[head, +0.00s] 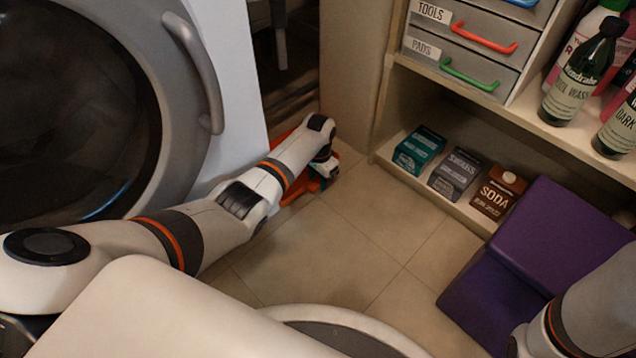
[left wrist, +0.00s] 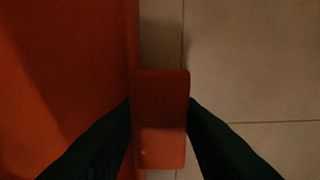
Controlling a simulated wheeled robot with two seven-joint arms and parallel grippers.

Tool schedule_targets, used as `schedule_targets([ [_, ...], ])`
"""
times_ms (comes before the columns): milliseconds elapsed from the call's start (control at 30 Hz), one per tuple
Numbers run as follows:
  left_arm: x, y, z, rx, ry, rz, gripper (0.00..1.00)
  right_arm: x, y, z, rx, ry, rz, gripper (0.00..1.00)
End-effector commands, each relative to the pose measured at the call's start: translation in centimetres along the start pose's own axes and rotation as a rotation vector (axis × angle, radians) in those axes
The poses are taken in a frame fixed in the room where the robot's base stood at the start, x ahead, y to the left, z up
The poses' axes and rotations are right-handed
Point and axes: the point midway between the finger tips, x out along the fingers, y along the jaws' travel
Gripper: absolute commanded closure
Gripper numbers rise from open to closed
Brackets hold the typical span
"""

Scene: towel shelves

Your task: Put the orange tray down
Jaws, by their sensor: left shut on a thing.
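The orange tray (head: 292,192) is low at the floor between the washing machine and the shelf, mostly hidden behind my left arm in the head view. My left gripper (head: 327,167) is at the tray's right side. In the left wrist view the tray's flat body (left wrist: 65,80) fills the left, and its handle tab (left wrist: 160,118) sits between the two dark fingers, which are shut on it. I cannot tell whether the tray touches the floor. My right gripper is out of view; only part of my right arm shows at the lower right.
A washing machine (head: 228,70) stands at the left. Shelves at the right hold drawers (head: 470,45), bottles (head: 583,75) and small boxes, including a soda carton (head: 497,192). A purple folded pad (head: 560,235) lies at the lower right. The tiled floor (head: 385,235) between is clear.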

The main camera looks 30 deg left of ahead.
Motion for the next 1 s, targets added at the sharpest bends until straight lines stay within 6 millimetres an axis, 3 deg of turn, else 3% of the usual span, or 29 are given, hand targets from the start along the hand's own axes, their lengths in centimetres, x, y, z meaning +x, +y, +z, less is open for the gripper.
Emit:
schedule_targets([
  [200, 0.1, 0.0, 0.0, 0.0, -0.001, 0.001, 1.0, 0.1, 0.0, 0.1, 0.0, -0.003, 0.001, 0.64],
  [233, 0.2, 0.0, 0.0, 0.0, 0.0, 0.0, 0.67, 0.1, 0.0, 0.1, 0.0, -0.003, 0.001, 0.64],
  [367, 0.1, 0.0, 0.0, 0.0, 0.0, 0.0, 0.46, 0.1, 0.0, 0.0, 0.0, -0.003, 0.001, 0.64],
  [700, -0.4, 0.0, 0.0, 0.0, -0.001, 0.0, 0.46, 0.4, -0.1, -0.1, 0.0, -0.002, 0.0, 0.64],
  [867, -2.8, 0.0, 0.0, 0.0, -0.001, 0.0, 0.46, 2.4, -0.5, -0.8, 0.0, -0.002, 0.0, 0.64],
  [1000, -5.9, 0.0, 0.0, 0.0, -0.001, 0.001, 0.46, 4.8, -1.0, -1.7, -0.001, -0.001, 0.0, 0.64],
])
